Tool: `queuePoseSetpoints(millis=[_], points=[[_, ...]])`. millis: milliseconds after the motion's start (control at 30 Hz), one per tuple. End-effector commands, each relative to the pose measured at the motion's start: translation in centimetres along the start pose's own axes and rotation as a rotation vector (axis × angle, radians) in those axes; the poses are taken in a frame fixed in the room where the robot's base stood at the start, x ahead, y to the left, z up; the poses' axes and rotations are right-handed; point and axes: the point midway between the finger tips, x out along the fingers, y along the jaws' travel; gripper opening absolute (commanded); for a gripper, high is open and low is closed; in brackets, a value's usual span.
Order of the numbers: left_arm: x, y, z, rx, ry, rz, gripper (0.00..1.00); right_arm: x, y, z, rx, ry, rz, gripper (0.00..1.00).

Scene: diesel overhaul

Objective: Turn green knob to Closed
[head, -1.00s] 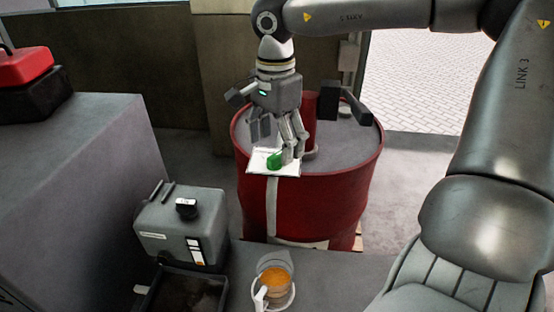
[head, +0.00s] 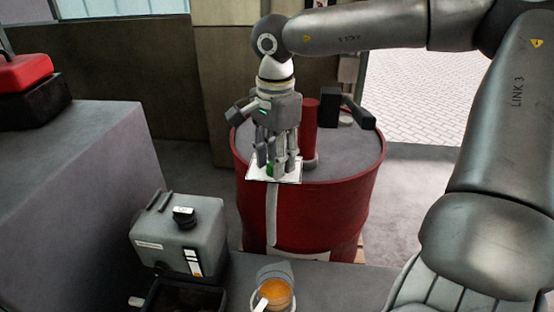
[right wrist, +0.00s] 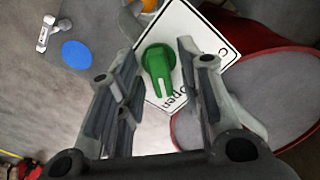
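The green knob (head: 269,169) sits on a white label plate (head: 290,177) at the near rim of the red drum (head: 310,215). In the right wrist view the green knob (right wrist: 158,65) has its pointer with a white line aimed at the word "Open" on the plate (right wrist: 190,25). A letter "C" shows further right, with the rest of that word hidden. My right gripper (head: 275,172) is above the plate, pointing down; its fingers partly hide the knob. In the wrist view the gripper (right wrist: 158,55) is open, with fingers apart on both sides of the knob. My left gripper is out of view.
A red cylinder (head: 310,130) stands on the drum top behind my right gripper. A grey canister (head: 178,232), a black tray (head: 185,297) and a container of orange stuff (head: 274,292) are nearer. A grey block-like bench (head: 85,170) fills the left.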

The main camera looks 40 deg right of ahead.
Motion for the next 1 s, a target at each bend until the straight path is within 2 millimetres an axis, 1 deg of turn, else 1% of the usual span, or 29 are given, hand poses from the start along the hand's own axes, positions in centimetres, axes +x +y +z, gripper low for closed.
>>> queuePoseSetpoints(millis=[33,167,333,433,1000], points=[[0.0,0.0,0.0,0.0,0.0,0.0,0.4,0.0,0.0,0.0,0.0,0.0,0.0,0.24],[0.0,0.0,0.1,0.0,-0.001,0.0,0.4,0.0,0.0,0.0,0.0,0.0,0.0,0.07],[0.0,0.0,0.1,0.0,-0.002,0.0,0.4,0.0,0.0,0.0,-0.002,0.0,0.0,0.07],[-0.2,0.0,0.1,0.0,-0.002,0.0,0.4,-0.1,0.0,0.0,-0.052,-0.002,0.0,0.07],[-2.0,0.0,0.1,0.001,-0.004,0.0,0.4,-0.1,-0.2,0.2,-0.777,-0.002,0.001,0.07]])
